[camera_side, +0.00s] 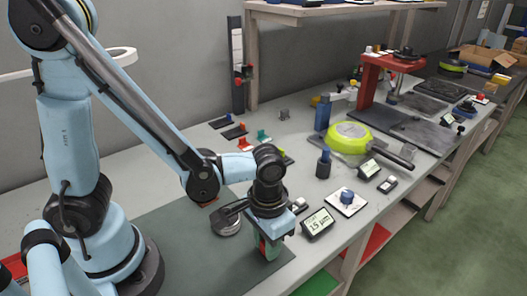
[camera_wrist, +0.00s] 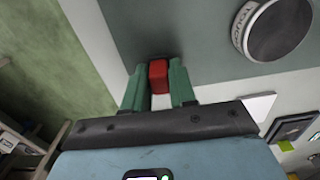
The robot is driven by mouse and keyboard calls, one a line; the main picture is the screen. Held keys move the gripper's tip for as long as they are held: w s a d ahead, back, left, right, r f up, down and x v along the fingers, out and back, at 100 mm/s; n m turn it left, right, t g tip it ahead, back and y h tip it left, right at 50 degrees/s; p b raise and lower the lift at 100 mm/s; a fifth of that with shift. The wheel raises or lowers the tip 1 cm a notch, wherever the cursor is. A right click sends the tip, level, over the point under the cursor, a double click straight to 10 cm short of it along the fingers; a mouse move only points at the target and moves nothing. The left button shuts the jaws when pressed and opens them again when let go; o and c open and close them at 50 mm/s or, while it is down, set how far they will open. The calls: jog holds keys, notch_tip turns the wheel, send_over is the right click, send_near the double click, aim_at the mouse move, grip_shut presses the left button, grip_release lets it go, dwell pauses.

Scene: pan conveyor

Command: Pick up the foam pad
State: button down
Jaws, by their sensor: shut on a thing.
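My gripper (camera_side: 268,247) points down over the dark green mat at the front of the bench. In the wrist view its two green fingers (camera_wrist: 158,82) are closed on a small red block, which looks like the foam pad (camera_wrist: 158,75). The pad sits between the fingertips, with its red face showing. In the side view the fingers and wrist hide most of it. I cannot tell whether the pad touches the mat or hangs just above it.
A round grey-topped disc (camera_wrist: 279,29) lies close by on the mat (camera_side: 180,262). A small display (camera_side: 317,224) and a white plate with a blue knob (camera_side: 347,201) stand to the right. A yellow-green pan (camera_side: 348,138) is farther back. The bench's front edge is near my gripper.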

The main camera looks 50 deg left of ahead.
jog(key=shift+r, duration=0.1)
jog(key=shift+r, duration=0.7)
jog(key=r, duration=0.2)
jog(key=s+d+r, duration=0.1)
jog(key=shift+s+r, duration=0.1)
jog(key=shift+r, duration=0.05)
jog(key=s+d+r, duration=0.5)
jog(key=s+r, duration=0.1)
jog(key=s, duration=0.2)
jog(key=shift+s+d, duration=0.25)
jog(key=shift+d, duration=0.1)
